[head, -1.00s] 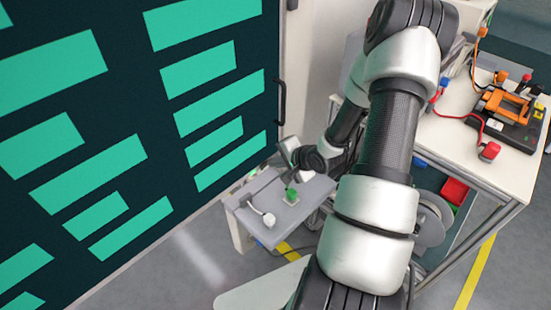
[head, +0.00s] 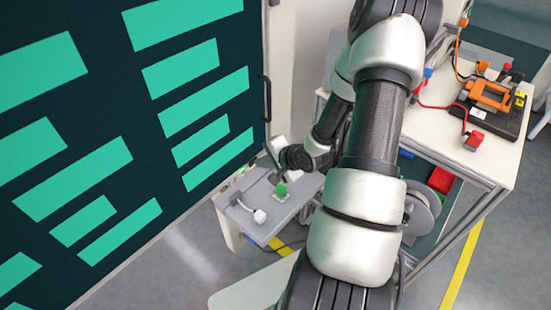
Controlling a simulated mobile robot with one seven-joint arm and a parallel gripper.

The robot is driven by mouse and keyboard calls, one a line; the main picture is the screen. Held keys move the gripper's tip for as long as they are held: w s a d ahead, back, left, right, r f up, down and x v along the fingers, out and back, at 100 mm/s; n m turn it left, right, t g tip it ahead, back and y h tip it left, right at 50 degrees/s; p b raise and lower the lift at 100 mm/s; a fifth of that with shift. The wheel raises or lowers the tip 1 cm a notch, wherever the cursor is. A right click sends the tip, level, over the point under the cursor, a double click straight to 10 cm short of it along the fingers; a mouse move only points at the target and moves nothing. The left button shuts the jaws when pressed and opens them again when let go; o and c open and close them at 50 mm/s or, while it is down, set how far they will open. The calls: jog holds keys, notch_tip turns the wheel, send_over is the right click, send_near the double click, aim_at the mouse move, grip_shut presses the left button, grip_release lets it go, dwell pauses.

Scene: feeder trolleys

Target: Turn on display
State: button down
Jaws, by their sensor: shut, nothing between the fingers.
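The display (head: 125,110) is the big dark panel at the left, lit with several bright green bars. A small grey console (head: 280,222) stands in front of it, with a green button (head: 281,189) and a white-tipped lever (head: 259,215) on top. My gripper (head: 272,160) is at the console's back edge, just above and slightly left of the green button. It is shut and holds nothing. Whether its tips touch anything is too small to tell.
A white table (head: 450,135) at the right carries an orange-and-black device (head: 491,95) and a red plug (head: 474,140) with cables. A black handle (head: 266,98) sits beside the display. A red bin (head: 441,180) and a reel are under the table.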

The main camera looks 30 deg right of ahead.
jog(key=p+v, duration=0.6)
jog(key=v, duration=1)
jog(key=shift+s, duration=0.2)
jog(key=shift+r, duration=0.15)
